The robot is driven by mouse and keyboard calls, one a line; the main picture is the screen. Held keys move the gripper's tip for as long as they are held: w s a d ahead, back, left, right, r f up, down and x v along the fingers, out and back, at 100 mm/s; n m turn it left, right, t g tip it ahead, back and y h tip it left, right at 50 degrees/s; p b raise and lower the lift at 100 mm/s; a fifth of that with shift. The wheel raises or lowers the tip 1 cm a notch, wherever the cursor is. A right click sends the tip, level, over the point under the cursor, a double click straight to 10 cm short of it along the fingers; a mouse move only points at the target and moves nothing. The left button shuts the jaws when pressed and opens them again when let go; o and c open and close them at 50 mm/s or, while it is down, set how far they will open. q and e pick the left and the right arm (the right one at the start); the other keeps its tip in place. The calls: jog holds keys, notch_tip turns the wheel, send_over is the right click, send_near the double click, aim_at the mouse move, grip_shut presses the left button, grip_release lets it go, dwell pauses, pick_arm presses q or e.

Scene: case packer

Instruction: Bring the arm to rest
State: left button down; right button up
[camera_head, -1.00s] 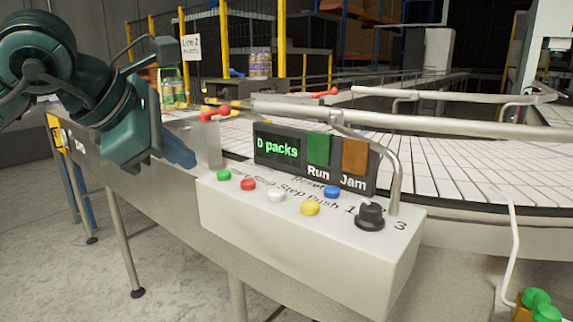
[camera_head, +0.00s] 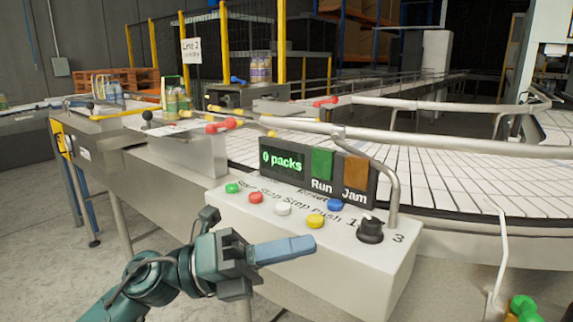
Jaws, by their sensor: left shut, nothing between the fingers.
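My left gripper (camera_head: 285,250) shows at the lower middle, its arm coming in from the lower left. Its blue-grey fingers are together with nothing between them, and they point right. It is in front of the lower part of the white control box (camera_head: 362,262); I cannot tell whether it touches the box. My right gripper is not in view.
The box carries green, red, white, yellow and blue buttons, a black knob (camera_head: 371,230) and a display (camera_head: 283,162) reading "0 packs". A white conveyor (camera_head: 440,175) with metal rails runs behind. Floor (camera_head: 60,240) is clear at left.

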pick_arm(q)
jog(key=w+a+f+n+t+y+p, duration=0.1)
jog(key=w+a+f+n+t+y, duration=0.15)
jog(key=f+n+t, duration=0.55)
jog(key=w+a+f+n+t+y+p, duration=0.1)
jog(key=a+f+n+t+y, duration=0.2)
jog(key=n, duration=0.8)
jog(key=w+a+f+n+t+y, duration=0.1)
jog(key=a+f+n+t+y, duration=0.25)
jog(key=n+t, duration=0.45)
jog(key=s+a+f+n+g+y, duration=0.2)
jog(key=s+f+n+y, duration=0.1)
jog(key=f, duration=0.4)
jog(key=s+a+f+n+g+y+p, duration=0.1)
jog(key=s+a+f+n+g+y, duration=0.1)
jog(key=s+f+n, duration=0.3)
jog(key=s+a+f+n+g+y+p, duration=0.1)
jog(key=s+a+f+n+g+y, duration=0.1)
jog(key=f, duration=0.7)
jog(key=s+n+g+y, duration=0.1)
jog(key=s+n+g, duration=0.1)
jog(key=s, duration=0.1)
jog(key=shift+s+f+n+y, duration=0.3)
jog(key=shift+s+f, duration=0.05)
jog(key=shift+f, duration=0.05)
